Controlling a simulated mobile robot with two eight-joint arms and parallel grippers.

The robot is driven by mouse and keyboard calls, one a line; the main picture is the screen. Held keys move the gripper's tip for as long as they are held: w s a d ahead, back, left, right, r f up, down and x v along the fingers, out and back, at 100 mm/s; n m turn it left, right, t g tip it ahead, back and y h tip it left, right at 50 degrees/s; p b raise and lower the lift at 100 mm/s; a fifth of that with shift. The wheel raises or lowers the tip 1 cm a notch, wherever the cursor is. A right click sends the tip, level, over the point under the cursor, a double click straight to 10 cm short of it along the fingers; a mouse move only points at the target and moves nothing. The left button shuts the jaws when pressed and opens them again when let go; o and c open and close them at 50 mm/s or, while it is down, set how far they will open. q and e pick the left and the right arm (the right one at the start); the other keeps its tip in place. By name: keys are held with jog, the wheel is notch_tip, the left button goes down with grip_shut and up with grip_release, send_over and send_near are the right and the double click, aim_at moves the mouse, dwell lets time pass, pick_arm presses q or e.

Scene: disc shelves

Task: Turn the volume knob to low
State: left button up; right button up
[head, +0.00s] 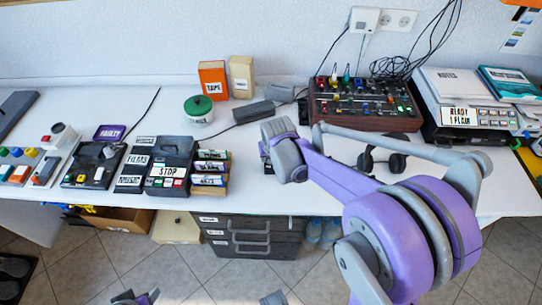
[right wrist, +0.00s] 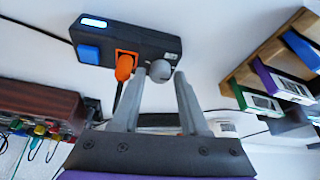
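A dark box (right wrist: 130,45) in the right wrist view carries a lit display, a blue button (right wrist: 88,53), an orange switch (right wrist: 125,66) and a round grey knob (right wrist: 160,70). No volume label is readable on it. My right gripper (right wrist: 160,76) is open, with one finger on each side of the grey knob. I cannot tell whether either finger touches it. In the head view, my right arm hides the gripper and most of what lies under it; a dark edge (head: 265,155) shows beside the wrist.
A mixer (head: 365,100) with coloured knobs stands behind my right arm, and black headphones (head: 383,158) lie beside the arm. A rack of coloured cases (head: 211,170) stands to the left. The white table (head: 235,180) is bare between the rack and my wrist.

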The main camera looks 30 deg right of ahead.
jog(key=shift+r, duration=0.1)
jog(key=p+v, duration=0.1)
jog(key=v, duration=0.9)
jog(key=shift+s+r+p, duration=0.15)
jog(key=shift+r+p, duration=0.15)
jog(key=shift+a, duration=0.1)
